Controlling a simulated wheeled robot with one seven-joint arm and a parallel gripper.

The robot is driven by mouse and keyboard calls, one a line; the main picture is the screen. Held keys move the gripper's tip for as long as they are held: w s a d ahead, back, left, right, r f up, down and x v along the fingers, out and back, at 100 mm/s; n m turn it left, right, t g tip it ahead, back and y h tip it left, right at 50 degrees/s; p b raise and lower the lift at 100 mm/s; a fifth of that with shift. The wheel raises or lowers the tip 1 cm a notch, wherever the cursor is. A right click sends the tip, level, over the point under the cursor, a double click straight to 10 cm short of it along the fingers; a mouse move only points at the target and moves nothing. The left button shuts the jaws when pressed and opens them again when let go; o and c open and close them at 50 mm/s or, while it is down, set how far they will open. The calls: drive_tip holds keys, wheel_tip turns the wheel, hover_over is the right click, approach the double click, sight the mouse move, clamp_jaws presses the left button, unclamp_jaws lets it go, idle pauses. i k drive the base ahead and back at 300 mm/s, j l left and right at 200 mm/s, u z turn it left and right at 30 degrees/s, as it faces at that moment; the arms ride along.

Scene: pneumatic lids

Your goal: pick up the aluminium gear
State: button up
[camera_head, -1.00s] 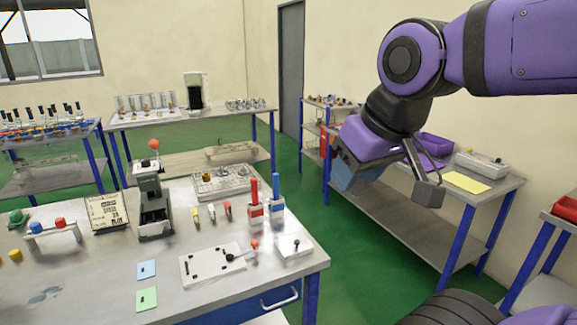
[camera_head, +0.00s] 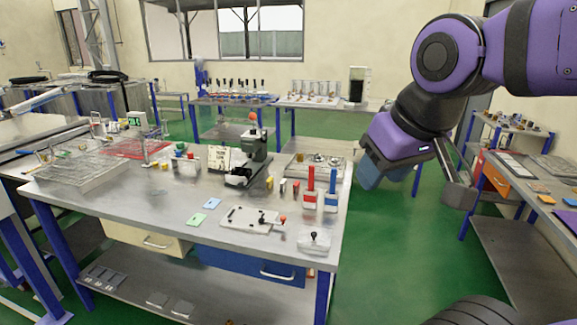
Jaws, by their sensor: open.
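I cannot pick out the aluminium gear for certain in this view. Small round metal parts (camera_head: 318,158) lie on a grey tray (camera_head: 296,172) at the back right of the workbench, too small to identify. My gripper (camera_head: 415,184) hangs in the air right of the workbench, over the green floor. It is open, with no object visible in it. My purple arm comes in from the upper right.
A side bench (camera_head: 510,170) stands right. Green floor (camera_head: 385,255) is clear between them.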

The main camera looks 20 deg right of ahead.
sight(334, 162)
drive_tip(key=i+l+u, duration=0.2)
drive_tip(key=l+u, duration=0.2)
drive_tip(key=l, duration=0.15)
drive_tip(key=i+l+u, duration=0.1)
drive_tip(key=l+u, duration=0.25)
drive_tip(key=l, duration=0.2)
drive_tip(key=l+u, duration=0.4)
drive_tip(key=l, duration=0.15)
drive_tip(key=l+u, duration=0.4)
drive_tip(key=l, duration=2.8)
drive_tip(key=l+z, duration=0.2)
drive_tip(key=l, duration=0.7)
drive_tip(key=i+l+z, duration=0.15)
drive_tip(key=l, duration=0.7)
